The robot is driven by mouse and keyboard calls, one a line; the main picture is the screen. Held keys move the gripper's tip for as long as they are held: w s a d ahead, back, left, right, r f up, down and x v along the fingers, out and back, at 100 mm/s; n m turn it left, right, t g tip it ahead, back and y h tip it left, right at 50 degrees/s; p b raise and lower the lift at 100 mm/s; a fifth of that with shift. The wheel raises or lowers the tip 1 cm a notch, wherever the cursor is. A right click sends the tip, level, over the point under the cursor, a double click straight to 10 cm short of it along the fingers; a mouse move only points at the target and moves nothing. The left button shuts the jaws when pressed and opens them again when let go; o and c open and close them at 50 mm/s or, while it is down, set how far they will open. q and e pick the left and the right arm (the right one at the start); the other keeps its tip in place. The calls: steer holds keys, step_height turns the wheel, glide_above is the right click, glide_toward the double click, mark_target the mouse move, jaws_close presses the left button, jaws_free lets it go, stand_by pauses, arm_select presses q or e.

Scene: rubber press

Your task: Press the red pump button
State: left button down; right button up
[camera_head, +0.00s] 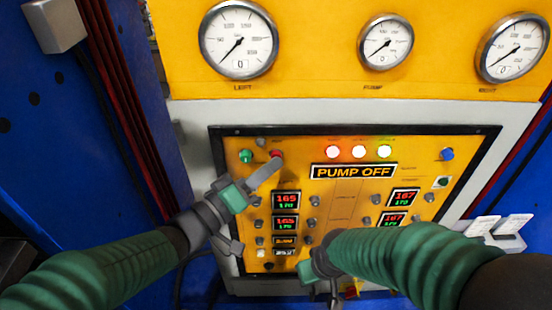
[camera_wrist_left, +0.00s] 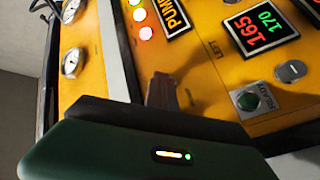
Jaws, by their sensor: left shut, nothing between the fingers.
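The red pump button (camera_head: 277,155) is at the upper left of the yellow control panel (camera_head: 340,218), just right of a green button (camera_head: 246,156). My left gripper (camera_head: 270,170) is shut and empty, its tips pointing up at the red button. The tips overlap the button's lower edge in the head view, so I cannot tell whether they touch it. In the left wrist view the shut fingers (camera_wrist_left: 162,92) reach toward the panel, and the red button is not visible. My right gripper (camera_head: 320,270) hangs low in front of the panel, its fingers unclear.
A "PUMP OFF" display (camera_head: 353,171) sits under several lit lamps (camera_head: 359,152). Below are red and green number displays (camera_head: 286,201) and several knobs. A green button labelled READY (camera_wrist_left: 248,100) shows in the left wrist view. Gauges (camera_head: 239,40) line the top.

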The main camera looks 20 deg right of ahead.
arm_select(q)
steer(key=shift+s, duration=0.85)
steer(key=s, duration=0.1)
steer(key=s+a, duration=0.1)
steer(key=s, duration=0.2)
steer(key=shift+s+a, duration=0.3)
steer(key=shift+s, duration=0.1)
steer(key=shift+w, duration=0.1)
